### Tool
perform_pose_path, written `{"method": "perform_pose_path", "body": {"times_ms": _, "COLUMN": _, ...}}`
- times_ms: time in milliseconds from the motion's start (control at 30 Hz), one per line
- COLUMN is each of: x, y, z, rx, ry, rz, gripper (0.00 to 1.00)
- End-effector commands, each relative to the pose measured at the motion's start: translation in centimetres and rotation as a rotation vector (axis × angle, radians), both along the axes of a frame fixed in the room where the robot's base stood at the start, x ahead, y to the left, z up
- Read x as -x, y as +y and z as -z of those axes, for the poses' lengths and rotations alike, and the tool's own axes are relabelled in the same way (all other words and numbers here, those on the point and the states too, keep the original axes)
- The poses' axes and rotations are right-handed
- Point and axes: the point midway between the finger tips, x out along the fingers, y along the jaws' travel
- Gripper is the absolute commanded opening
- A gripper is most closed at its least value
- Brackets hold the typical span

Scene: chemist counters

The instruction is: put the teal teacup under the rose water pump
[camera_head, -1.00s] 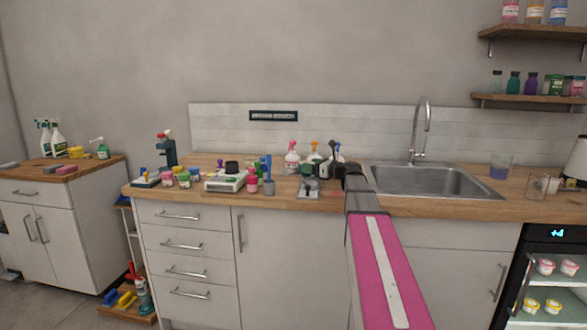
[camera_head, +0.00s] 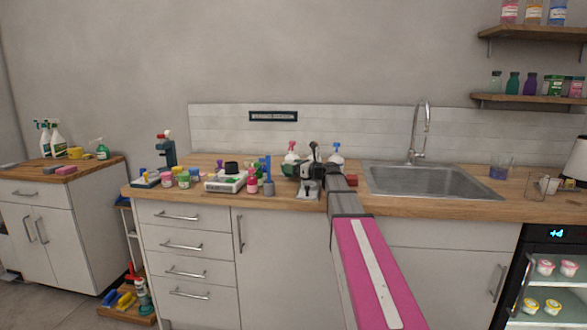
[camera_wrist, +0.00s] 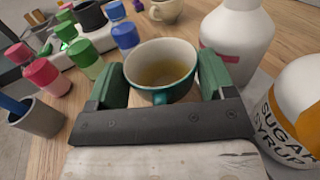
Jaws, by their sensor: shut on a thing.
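The teal teacup (camera_wrist: 160,96), cream inside with a yellowish-brown bottom, is upright between the green fingers of my gripper (camera_wrist: 162,78) in the wrist view. The fingers are shut on it from both sides. A white bottle with a pink band (camera_wrist: 236,38) stands just beyond and right of the cup; its top is cut off. In the head view, the pink pump bottle (camera_head: 291,150) stands behind my gripper (camera_head: 308,170). The cup cannot be made out clearly there, and I cannot tell whether the nozzle is over it.
The sugar syrup bottle (camera_wrist: 292,112) is close on the right. Small pink, green and blue bottles and a grey cup (camera_wrist: 36,125) are on the left. Another cup (camera_wrist: 163,9) stands beyond. The sink (camera_head: 430,181) lies to the right.

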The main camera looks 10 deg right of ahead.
Motion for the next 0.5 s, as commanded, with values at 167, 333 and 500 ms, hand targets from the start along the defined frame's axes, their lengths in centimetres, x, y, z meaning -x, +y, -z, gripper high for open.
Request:
{"method": "perform_pose_path", "body": {"times_ms": 167, "x": 0.02, "y": 0.01, "z": 0.16, "rx": -0.001, "ry": -0.001, "rz": -0.001, "gripper": 0.48}}
{"method": "perform_pose_path", "body": {"times_ms": 333, "x": 0.03, "y": 0.01, "z": 0.27, "rx": -0.001, "ry": -0.001, "rz": -0.001, "gripper": 0.48}}
{"method": "perform_pose_path", "body": {"times_ms": 500, "x": 0.02, "y": 0.01, "z": 0.72, "rx": -0.001, "ry": -0.001, "rz": -0.001, "gripper": 0.48}}
